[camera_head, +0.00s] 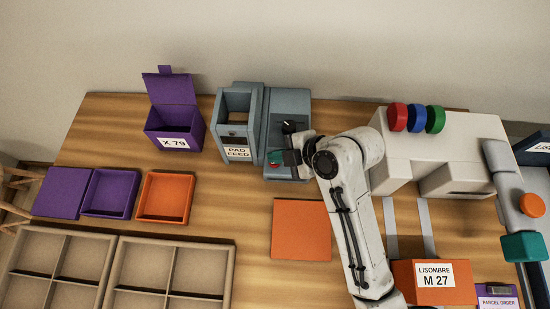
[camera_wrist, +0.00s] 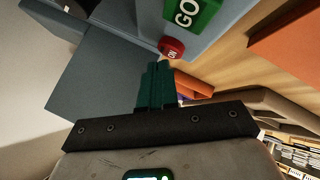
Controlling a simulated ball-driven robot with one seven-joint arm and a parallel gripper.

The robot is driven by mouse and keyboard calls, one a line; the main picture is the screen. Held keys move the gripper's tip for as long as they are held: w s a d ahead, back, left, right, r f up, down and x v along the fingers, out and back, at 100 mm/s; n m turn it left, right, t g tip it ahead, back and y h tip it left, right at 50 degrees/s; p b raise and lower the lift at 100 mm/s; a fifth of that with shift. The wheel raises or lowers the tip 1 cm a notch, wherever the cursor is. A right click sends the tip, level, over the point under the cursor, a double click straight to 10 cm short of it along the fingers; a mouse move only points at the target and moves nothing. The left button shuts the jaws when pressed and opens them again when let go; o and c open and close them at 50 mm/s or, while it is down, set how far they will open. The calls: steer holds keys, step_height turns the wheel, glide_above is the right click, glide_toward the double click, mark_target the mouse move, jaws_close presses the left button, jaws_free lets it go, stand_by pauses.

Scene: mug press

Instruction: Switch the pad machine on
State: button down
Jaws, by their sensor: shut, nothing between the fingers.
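The pad machine (camera_head: 287,103) is a blue-grey unit at the back of the table, beside the feed box labelled PAD FEED (camera_head: 237,144). A black knob (camera_head: 289,127) stands on it. In the wrist view a small red ON button (camera_wrist: 172,47) and a green GO block (camera_wrist: 190,13) sit on the blue-grey body. My gripper (camera_head: 275,156) is at the machine's front, its teal fingers shut and empty. In the wrist view the fingertips (camera_wrist: 158,66) are right by the red button; I cannot tell whether they touch it.
A purple box labelled X 79 (camera_head: 175,133) stands open to the left. Purple and orange trays lie at the left, and an orange mat (camera_head: 301,230) lies in front. A white machine (camera_head: 455,145) with coloured discs stands right of my arm. Bare wood lies between them.

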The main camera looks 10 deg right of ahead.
steer(key=shift+f+b, duration=0.3)
steer(key=shift+f, duration=0.2)
stand_by(0.3)
steer(key=shift+r, duration=0.1)
steer(key=shift+r+p, duration=0.85)
steer(key=shift+r, duration=0.05)
steer(key=shift+r, duration=0.1)
step_height(320, 180, up, 6)
steer(key=p, duration=0.5)
stand_by(1.1)
